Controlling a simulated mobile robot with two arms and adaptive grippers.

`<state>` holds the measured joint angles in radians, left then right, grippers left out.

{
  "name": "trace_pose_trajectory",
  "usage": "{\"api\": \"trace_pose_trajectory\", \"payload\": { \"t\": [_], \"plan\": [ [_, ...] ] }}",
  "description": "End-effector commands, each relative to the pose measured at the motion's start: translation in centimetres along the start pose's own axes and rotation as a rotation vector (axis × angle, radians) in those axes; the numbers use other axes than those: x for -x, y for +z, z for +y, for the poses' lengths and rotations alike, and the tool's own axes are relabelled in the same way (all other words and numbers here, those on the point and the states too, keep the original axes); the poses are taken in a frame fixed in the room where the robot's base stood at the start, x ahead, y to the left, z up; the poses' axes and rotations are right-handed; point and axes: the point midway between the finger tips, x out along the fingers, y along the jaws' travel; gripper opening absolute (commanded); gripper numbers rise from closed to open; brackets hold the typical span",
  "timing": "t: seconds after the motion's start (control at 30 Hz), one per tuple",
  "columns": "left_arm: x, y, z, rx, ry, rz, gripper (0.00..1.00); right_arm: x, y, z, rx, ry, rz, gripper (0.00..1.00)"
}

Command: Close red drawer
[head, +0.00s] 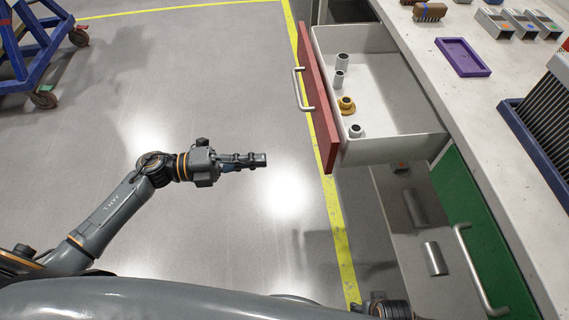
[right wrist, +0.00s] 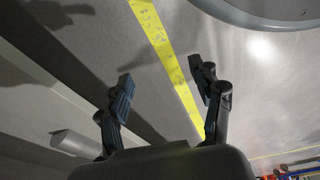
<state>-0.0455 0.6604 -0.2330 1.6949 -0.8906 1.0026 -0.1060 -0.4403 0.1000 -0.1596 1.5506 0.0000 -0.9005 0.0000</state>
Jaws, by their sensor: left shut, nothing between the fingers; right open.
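The red drawer (head: 318,97) stands pulled out from the workbench in the head view. Its red front has a silver bar handle (head: 301,90) facing left. My right gripper (right wrist: 160,90) is open and empty in the right wrist view, above the floor near the yellow line. The drawer does not show there.
A green drawer (head: 482,235) with a silver handle is at lower right, near a loose metal cylinder (head: 434,258). A blue cart (head: 38,50) stands at upper left.

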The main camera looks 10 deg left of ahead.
Motion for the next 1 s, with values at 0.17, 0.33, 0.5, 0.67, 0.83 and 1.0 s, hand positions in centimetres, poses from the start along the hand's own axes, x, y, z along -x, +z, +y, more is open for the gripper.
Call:
{"api": "trace_pose_trajectory", "payload": {
  "t": [0.17, 0.33, 0.5, 0.67, 0.83, 1.0],
  "plan": [
    [-3.4, 0.0, -0.3, 0.002, -0.007, 0.000, 0.00, -0.3, 0.4, 0.0, 0.001, 0.000, -0.004, 0.65],
    [-7.1, 0.1, -0.3, 0.002, -0.007, -0.002, 0.00, -0.7, 0.8, 0.0, 0.002, 0.000, -0.006, 0.65],
    [-10.3, 0.1, -0.2, 0.004, -0.006, -0.004, 0.00, -1.0, 1.2, 0.0, 0.002, 0.000, -0.011, 0.65],
    [-12.2, 0.1, -0.1, 0.006, -0.005, -0.004, 0.00, -1.1, 1.2, 0.0, 0.002, 0.000, -0.008, 0.65],
    [-13.0, 0.1, -0.1, 0.005, -0.004, -0.005, 0.00, -1.2, 1.2, 0.0, 0.002, 0.000, -0.006, 0.65],
    [-13.1, 0.1, -0.1, 0.005, -0.004, -0.005, 0.00, -1.2, 1.3, 0.0, 0.002, 0.000, -0.008, 0.65]
  ]
}}
